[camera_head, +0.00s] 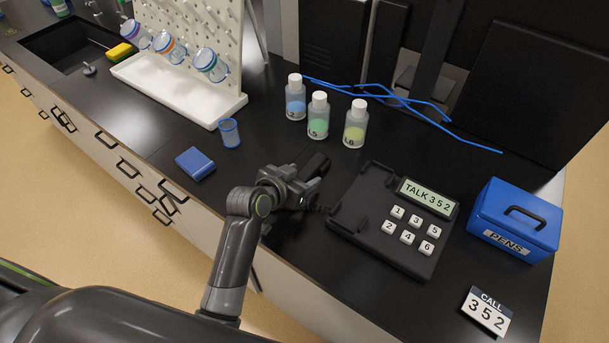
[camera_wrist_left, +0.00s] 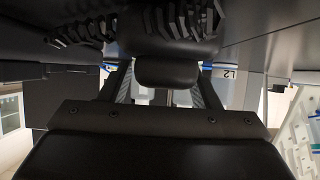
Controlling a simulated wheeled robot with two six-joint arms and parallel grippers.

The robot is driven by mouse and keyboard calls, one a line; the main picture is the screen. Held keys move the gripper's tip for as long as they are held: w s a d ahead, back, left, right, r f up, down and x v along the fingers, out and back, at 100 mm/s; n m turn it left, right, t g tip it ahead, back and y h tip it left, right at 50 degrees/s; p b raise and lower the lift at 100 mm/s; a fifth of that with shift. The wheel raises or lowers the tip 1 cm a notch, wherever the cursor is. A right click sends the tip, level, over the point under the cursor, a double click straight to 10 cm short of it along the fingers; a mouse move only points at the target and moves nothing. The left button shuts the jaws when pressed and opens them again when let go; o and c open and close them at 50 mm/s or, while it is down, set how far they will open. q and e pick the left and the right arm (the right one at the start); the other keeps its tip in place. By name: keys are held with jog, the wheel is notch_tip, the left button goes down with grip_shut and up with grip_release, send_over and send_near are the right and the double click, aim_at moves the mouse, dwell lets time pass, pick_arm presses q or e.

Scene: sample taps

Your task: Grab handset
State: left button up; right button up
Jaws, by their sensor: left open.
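The desk phone (camera_head: 410,253) is black with an empty cradle at its left, white number keys and a display (camera_head: 428,196) reading "TALK 352". The black handset (camera_head: 314,164) is off the cradle, left of the phone, and partly hidden by my left gripper (camera_head: 304,189). The gripper is open, low over the counter, at the handset's near end. In the left wrist view a dark rounded handset end (camera_wrist_left: 167,71) shows between the open fingers, with dark coiled cord (camera_wrist_left: 190,18) above. Contact cannot be told. My right gripper is not in view.
Three capped bottles (camera_head: 318,117) stand behind the handset. A blue box marked PENS (camera_head: 515,222) and a card reading "CALL 352" (camera_head: 487,311) are to the right. A blue block (camera_head: 195,164), a blue cup (camera_head: 230,134) and a white pegboard rack (camera_head: 165,92) are to the left.

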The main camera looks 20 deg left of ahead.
pick_arm(q)
grip_shut()
dwell(0.4)
jog(key=shift+r, duration=0.1)
